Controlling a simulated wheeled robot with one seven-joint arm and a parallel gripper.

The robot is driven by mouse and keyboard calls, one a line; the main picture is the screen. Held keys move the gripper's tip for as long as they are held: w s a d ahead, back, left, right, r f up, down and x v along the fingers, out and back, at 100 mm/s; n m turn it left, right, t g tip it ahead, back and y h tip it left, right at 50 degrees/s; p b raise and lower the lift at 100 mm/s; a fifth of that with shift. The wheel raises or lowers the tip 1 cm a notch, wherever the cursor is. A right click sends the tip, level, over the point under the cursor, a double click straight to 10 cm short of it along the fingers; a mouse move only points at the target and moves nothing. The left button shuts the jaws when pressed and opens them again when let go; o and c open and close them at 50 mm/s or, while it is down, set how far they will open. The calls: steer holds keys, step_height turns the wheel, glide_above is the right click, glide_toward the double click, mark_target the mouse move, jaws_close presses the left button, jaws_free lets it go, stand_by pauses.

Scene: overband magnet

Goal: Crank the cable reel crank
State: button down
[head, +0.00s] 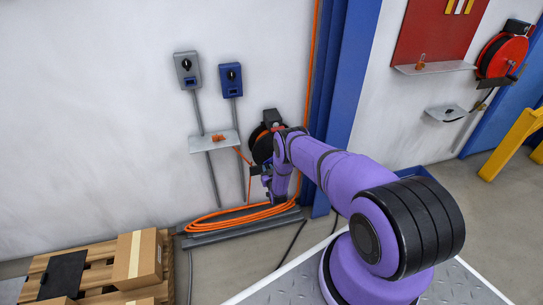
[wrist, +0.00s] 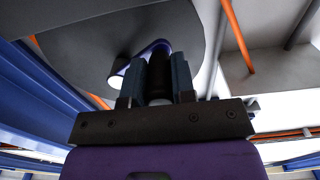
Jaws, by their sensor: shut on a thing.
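The cable reel (head: 260,145) is a dark disc mounted low by the wall in the head view, partly covered by my arm. In the wrist view its dark grey side (wrist: 85,40) fills the upper left. The crank (wrist: 150,47) shows there as a dark blue arm with a pale round end, in front of the disc. My gripper (wrist: 160,75) has its two fingers close together, shut on the dark crank handle (wrist: 159,88) between them. In the head view my gripper (head: 260,176) is at the reel's lower side, and the handle is hidden.
A small shelf (head: 212,143) and two wall boxes are left of the reel. Coiled orange cable (head: 245,215) lies below. A blue column (head: 350,75) stands to the right. Another red reel (head: 503,55) hangs far right.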

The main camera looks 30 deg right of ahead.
steer(key=shift+d, duration=0.1)
steer(key=shift+s+d+f, duration=0.25)
steer(key=shift+d+f, duration=0.55)
steer(key=shift+f, duration=0.2)
steer(key=shift+s+d+f, duration=0.15)
steer(key=shift+d+f, duration=0.15)
steer(key=shift+d, duration=0.25)
steer(key=shift+s+d+f, duration=0.15)
steer(key=shift+d+f, duration=0.1)
steer(key=shift+d, duration=0.25)
steer(key=shift+d, duration=0.1)
